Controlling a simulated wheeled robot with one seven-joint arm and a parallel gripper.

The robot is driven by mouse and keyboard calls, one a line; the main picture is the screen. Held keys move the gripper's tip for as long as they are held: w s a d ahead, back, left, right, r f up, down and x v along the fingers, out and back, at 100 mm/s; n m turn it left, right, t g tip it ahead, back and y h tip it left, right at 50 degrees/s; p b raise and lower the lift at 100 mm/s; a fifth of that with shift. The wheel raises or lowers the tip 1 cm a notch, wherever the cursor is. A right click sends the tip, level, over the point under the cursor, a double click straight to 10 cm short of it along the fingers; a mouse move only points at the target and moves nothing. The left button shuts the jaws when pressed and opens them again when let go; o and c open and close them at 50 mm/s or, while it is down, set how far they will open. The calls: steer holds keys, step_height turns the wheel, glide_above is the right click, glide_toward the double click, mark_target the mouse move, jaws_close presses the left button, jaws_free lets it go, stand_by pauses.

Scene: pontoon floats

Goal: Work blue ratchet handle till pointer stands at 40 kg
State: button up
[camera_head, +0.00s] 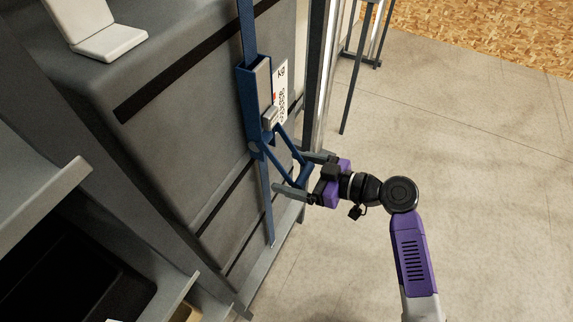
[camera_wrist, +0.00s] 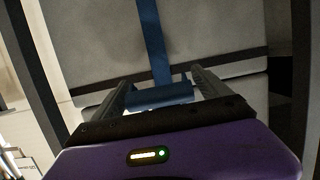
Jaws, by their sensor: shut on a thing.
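The blue ratchet handle (camera_head: 286,145) hangs from a blue ratchet body (camera_head: 253,103) on a strap down the face of a large grey float. My gripper (camera_head: 303,172) is shut on the handle's lower cross bar, which shows between the fingers in the wrist view (camera_wrist: 162,95). The handle slants outward and down from the body. A white scale label (camera_head: 281,88) marked "kg" is beside the body. A small red mark shows at its left edge, but the pointer's exact reading is too small to tell.
The blue strap (camera_head: 266,205) runs on below the body to the ledge. A grey upright post (camera_head: 318,80) stands just right of the float. Grey shelving (camera_head: 40,190) is at the left. The concrete floor (camera_head: 480,170) at the right is clear.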

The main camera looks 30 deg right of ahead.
mark_target(306, 173)
steer(key=shift+s+d+r, duration=0.45)
steer(key=shift+s+r, duration=0.15)
steer(key=shift+r, duration=0.1)
steer(key=r, duration=0.1)
steer(key=s+d+r, duration=0.1)
steer(key=r, duration=0.1)
steer(key=shift+s+b, duration=0.15)
steer(key=shift+b, duration=0.2)
steer(key=shift+s+d+r, duration=0.1)
steer(key=shift+s+r, duration=0.05)
steer(key=shift+r, duration=0.65)
steer(key=o, duration=1.9)
steer(key=shift+s+d, duration=0.2)
steer(key=b+v, duration=0.1)
steer(key=v, duration=0.6)
